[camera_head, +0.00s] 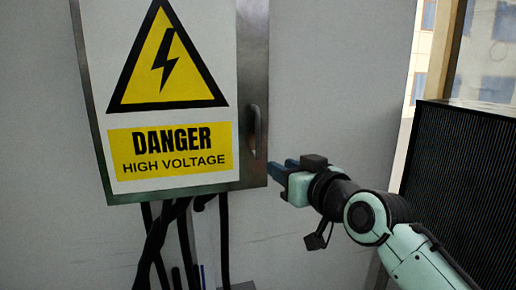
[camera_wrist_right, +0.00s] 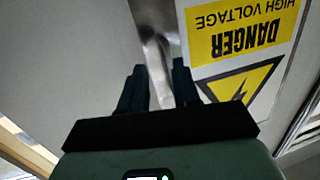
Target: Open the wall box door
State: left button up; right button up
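The wall box (camera_head: 255,40) hangs on the grey wall, with a danger high voltage sign (camera_head: 170,125) on its shut door. A curved metal handle (camera_head: 256,130) stands at the door's right edge. My right gripper (camera_head: 272,170) is just below and to the right of the handle. In the right wrist view the handle (camera_wrist_right: 158,52) lies beyond the two dark fingers of my right gripper (camera_wrist_right: 158,85). The fingers are apart with nothing seen gripped between them. I cannot tell if they touch the handle. My left gripper is not in view.
Several black cables (camera_head: 180,235) hang from under the box. A dark ribbed panel (camera_head: 465,185) stands at the right, near a window (camera_head: 490,50). The wall right of the box is bare.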

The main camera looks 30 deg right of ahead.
jog(key=t, duration=0.1)
send_near(259, 135)
jog(key=s, duration=0.3)
jog(key=shift+n, duration=0.3)
jog(key=w+p, duration=0.2)
jog(key=w, duration=0.2)
jog(key=w+p, duration=0.2)
jog(key=w, duration=0.2)
jog(key=w+p, duration=0.2)
jog(key=w, duration=0.3)
jog(key=shift+d+r, duration=0.2)
jog(key=shift+r, duration=0.05)
jog(key=shift+w+f, duration=0.15)
jog(key=shift+w, duration=0.25)
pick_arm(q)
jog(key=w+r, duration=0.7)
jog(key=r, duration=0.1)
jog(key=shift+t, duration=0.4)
pick_arm(e)
jog(key=shift+s, duration=0.1)
grip_shut()
